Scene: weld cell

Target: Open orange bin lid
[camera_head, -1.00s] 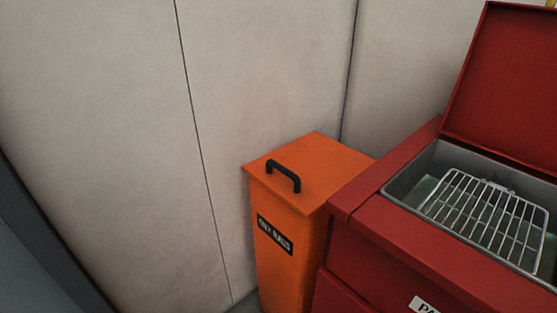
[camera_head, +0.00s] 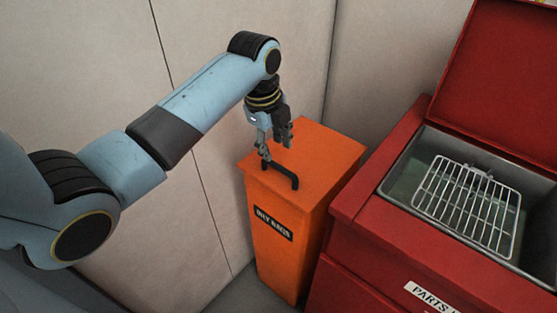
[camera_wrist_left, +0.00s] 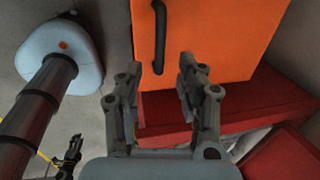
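The orange bin (camera_head: 277,243) stands against the wall, with a dark "OILY RAGS" label on its front. Its flat orange lid (camera_head: 325,152) is down. A black bar handle (camera_head: 283,178) sits near the lid's front left edge. My left gripper (camera_head: 275,150) hangs over the handle, fingers pointing down. In the left wrist view my left gripper (camera_wrist_left: 158,92) has its fingers spread with nothing between them. The handle (camera_wrist_left: 159,38) shows just beyond the fingertips there, with the orange lid (camera_wrist_left: 215,35) behind it.
A red parts washer (camera_head: 385,215) stands close to the bin's right side. Its lid (camera_head: 480,65) is raised, and a wire rack (camera_head: 465,205) lies in its basin. Pale wall panels (camera_head: 240,40) rise behind the bin. Bare floor shows left of the bin.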

